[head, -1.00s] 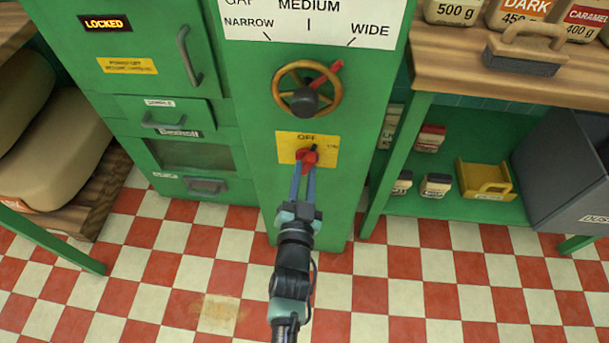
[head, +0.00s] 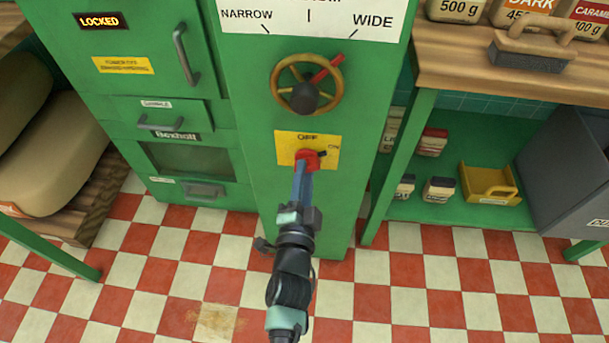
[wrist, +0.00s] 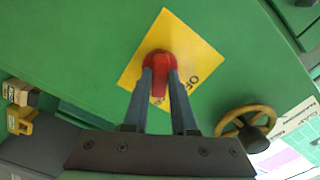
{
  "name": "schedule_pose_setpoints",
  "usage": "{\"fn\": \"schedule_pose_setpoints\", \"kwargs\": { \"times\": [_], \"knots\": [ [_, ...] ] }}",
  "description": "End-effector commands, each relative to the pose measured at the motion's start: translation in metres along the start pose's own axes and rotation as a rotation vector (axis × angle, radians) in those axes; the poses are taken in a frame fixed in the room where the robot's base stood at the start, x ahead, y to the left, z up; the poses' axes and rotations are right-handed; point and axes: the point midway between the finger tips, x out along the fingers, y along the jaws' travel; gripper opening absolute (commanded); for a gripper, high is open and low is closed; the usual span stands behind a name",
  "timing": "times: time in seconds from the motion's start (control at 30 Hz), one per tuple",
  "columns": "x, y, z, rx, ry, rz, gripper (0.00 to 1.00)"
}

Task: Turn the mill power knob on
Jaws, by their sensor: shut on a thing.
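The red mill power knob (head: 308,159) sits on a yellow plate (head: 286,148) on the front of the green mill. The plate reads OFF at the top and ON at the right. My gripper (head: 303,172) is shut on the knob. The wrist view shows both fingers (wrist: 160,80) against the sides of the red knob (wrist: 158,62), with the yellow plate (wrist: 136,77) behind. The fingertips hide part of the knob.
A brass handwheel (head: 337,92) with a red spoke is above the plate, under a NARROW to WIDE scale. A sign (head: 100,21) at upper left reads LOCKED. A shelf with jars and a yellow scoop-like box (head: 488,183) is at right. The checkered floor in front is open.

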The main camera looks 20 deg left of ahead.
Motion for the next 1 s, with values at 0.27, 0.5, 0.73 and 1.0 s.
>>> {"fn": "schedule_pose_setpoints", "kwargs": {
  "times": [0.27,0.5,0.73,1.0],
  "knots": [
    [-0.0004,0.0006,0.0004,0.018,-0.001,0.001,0.00],
    [-0.0004,0.0006,0.0005,0.018,-0.001,0.001,0.28],
    [-0.0002,0.0004,0.0003,0.016,-0.001,0.001,0.55],
    [-0.0027,0.0004,0.0004,0.015,-0.001,0.001,0.55]
  ]
}}
